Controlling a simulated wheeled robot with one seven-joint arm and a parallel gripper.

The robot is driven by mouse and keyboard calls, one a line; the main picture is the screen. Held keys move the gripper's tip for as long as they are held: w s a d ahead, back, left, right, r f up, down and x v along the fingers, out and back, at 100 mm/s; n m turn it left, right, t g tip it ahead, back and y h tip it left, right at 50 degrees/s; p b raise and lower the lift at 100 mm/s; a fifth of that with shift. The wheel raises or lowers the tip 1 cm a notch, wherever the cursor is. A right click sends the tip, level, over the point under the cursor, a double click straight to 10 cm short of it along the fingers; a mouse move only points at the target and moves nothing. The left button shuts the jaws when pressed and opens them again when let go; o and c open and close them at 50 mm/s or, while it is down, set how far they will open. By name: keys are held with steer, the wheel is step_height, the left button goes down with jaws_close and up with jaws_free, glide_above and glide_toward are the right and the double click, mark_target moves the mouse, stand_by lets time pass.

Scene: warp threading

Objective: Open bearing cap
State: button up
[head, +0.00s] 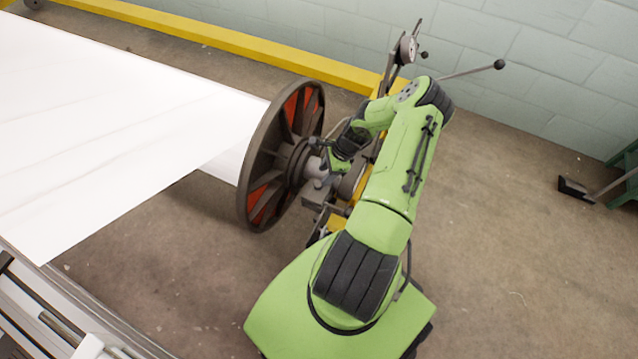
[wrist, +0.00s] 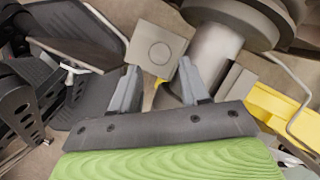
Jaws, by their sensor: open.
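My gripper (wrist: 158,66) is open, its two grey fingers apart with nothing clearly held between them. A flat grey square plate with a round mark (wrist: 155,48) shows just beyond the fingertips; it may be the bearing cap, but I cannot tell for sure. A thick grey shaft (wrist: 213,48) runs beside the right finger in the wrist view. In the head view, my gripper (head: 325,168) is at the shaft hub, right of the big spoked beam flange (head: 262,165). My arm hides much of the bearing there, and contact cannot be told.
White warp sheet (head: 110,120) spreads left from the beam. A yellow rail (head: 230,38) runs along the back wall. A lever with a black ball knob (head: 498,64) sticks out behind my arm. Open concrete floor (head: 510,230) lies to the right.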

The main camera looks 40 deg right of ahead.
mark_target(318, 183)
steer(key=b+x, duration=0.1)
steer(key=x, duration=0.4)
steer(key=shift+a+f, duration=0.1)
steer(key=shift+f, duration=0.15)
jaws_close()
